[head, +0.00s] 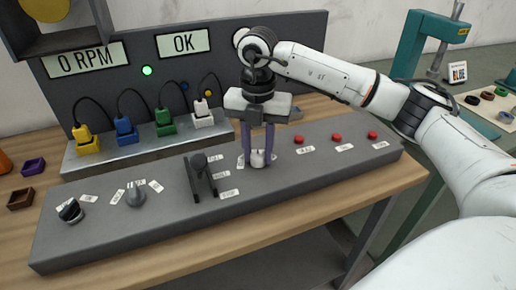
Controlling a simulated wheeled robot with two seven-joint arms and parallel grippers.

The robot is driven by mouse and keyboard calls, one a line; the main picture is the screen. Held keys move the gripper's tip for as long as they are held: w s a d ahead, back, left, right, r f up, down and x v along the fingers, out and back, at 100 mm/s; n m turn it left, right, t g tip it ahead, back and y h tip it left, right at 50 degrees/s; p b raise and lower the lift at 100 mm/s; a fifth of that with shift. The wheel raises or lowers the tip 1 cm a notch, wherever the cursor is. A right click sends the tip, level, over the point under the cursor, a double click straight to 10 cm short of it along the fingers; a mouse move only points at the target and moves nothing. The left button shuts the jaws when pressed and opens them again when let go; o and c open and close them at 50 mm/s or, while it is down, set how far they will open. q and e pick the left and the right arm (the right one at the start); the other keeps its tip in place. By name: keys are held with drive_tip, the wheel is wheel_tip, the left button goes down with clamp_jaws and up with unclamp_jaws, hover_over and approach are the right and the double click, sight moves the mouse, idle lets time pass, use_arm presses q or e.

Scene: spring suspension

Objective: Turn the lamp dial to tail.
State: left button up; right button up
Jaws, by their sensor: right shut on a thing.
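A pale dial (257,159) sits on the sloping grey panel, right of the lever, with small white labels around it. I take it for the lamp dial, but the labels are too small to read, so its setting cannot be told. My right gripper (257,162) reaches straight down from above, its two purple fingers shut on this dial from both sides. The fingers hide part of the dial and some labels. My left gripper is not in view.
The grey panel (330,165) also bears a black knob (71,211), a grey knob (135,196), a dark lever (199,177) and red buttons (337,137). Coloured plugs (126,131) with cables stand behind. Displays read "0 RPM" (86,60) and "OK" (183,43); a green light (147,71) glows.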

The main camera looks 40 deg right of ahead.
sight(258, 155)
drive_tip(key=shift+r+m, duration=0.15)
drive_tip(key=shift+m, duration=0.25)
drive_tip(key=shift+w, duration=0.1)
drive_tip(key=o, duration=1)
drive_tip(key=shift+o, duration=0.2)
wheel_tip(258, 155, up, 10)
drive_tip(key=shift+r, duration=0.1)
